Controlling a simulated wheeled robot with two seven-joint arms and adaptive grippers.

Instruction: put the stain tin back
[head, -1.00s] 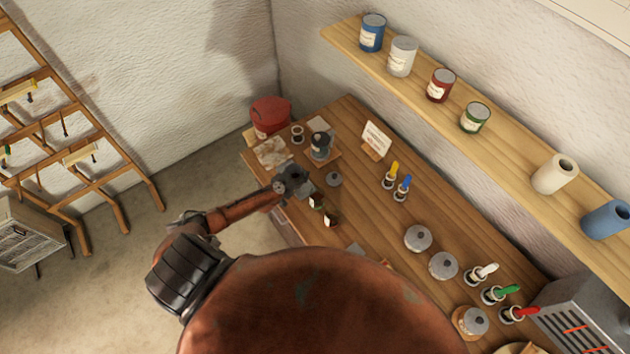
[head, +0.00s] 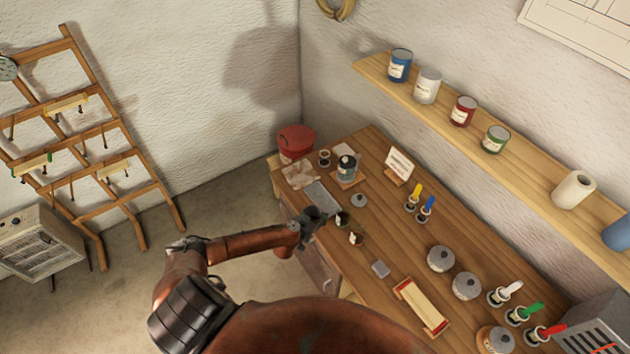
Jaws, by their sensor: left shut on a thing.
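My left gripper (head: 315,222) is at the left front edge of the wooden workbench (head: 400,222), seen from above. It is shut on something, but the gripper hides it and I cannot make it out. A dark grey tin with a pale label (head: 346,167) stands on a small wooden board farther back. I cannot tell which thing is the stain tin. My right gripper is out of view.
A wall shelf (head: 535,160) carries several paint tins, among them blue (head: 399,66), red (head: 462,111) and green (head: 495,139). A red bucket (head: 295,142) is at the bench's far corner. Lidded grey pots (head: 440,258) and brush jars (head: 427,208) stand to the right.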

